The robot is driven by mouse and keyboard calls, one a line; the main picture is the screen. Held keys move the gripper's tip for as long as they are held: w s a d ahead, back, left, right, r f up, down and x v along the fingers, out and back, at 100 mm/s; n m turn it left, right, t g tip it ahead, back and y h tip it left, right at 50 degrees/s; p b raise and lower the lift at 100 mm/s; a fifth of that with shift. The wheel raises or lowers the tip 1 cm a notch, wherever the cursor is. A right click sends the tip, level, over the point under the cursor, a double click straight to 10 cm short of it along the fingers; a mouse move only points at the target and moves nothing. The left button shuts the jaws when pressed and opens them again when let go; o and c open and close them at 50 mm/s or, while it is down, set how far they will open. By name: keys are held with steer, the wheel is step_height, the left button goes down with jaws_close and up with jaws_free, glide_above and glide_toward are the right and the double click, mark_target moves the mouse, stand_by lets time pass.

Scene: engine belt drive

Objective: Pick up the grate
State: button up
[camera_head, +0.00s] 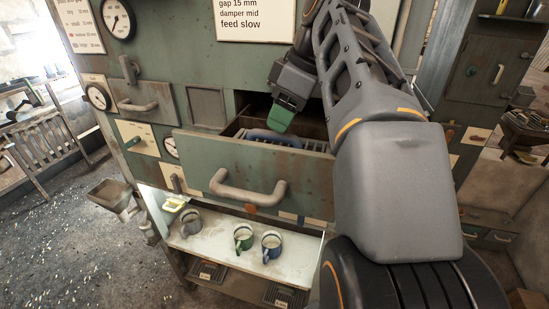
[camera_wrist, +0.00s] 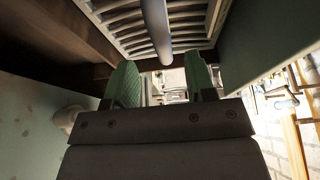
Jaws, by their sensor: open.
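The grate (camera_head: 315,145) lies in the pulled-out green drawer (camera_head: 200,150). My arm hides part of the drawer's right side.
The drawer has a large front pull (camera_head: 248,190). Cabinet panels with gauges stand behind.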

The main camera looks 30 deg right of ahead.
mark_target(274, 134)
steer(key=shift+x, duration=2.65)
steer(key=shift+s, duration=0.1)
jaws_close()
steer(key=shift+r, duration=0.1)
